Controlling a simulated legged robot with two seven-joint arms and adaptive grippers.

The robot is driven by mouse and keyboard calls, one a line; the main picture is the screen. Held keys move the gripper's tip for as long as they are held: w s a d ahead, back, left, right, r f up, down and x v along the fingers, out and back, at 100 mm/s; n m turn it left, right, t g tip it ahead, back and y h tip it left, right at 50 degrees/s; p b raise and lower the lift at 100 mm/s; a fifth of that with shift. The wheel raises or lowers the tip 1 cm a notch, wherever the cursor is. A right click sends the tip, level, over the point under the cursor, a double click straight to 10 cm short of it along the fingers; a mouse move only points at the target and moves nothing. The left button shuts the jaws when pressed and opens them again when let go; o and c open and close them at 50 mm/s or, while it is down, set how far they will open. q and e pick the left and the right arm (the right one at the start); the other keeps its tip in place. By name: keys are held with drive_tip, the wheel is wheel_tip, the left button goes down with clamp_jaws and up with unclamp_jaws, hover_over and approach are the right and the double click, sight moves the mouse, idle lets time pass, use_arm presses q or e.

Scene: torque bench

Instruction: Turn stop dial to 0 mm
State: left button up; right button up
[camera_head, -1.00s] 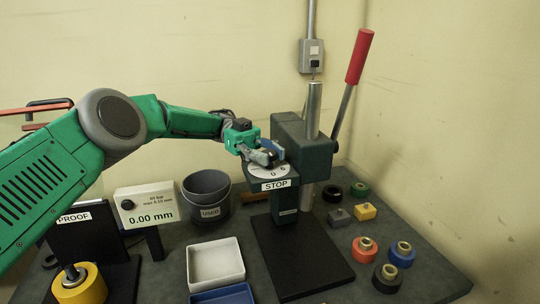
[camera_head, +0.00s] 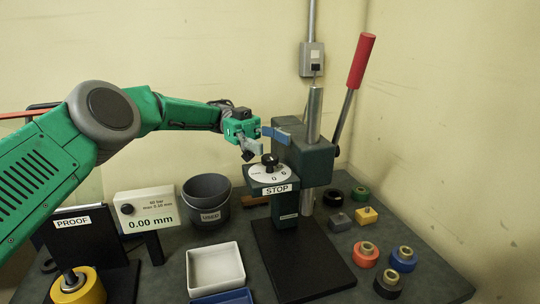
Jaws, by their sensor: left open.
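The stop dial (camera_head: 262,175) is a white disc with a black knob (camera_head: 269,160) on top. It sits on the dark block labelled STOP at the front of the press (camera_head: 306,160). The digits 0 and 6 show on the disc's right part; any pointer is too small to make out. My left gripper (camera_head: 268,142) is open just above and behind the knob, with its fingers apart and nothing between them. It looks clear of the knob. My right gripper is not in view.
The press has a red-handled lever (camera_head: 361,60) at the right. A readout (camera_head: 148,210) shows 0.00 mm. A grey bucket (camera_head: 207,199), a white tray (camera_head: 215,268) and a blue tray (camera_head: 222,297) stand left of the press. Several coloured rollers, including a red one (camera_head: 364,254), stand right.

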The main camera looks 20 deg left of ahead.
sight(270, 155)
use_arm(q)
wheel_tip(270, 155, up, 6)
drive_tip(key=shift+w+r, duration=0.1)
drive_tip(key=shift+r, duration=0.25)
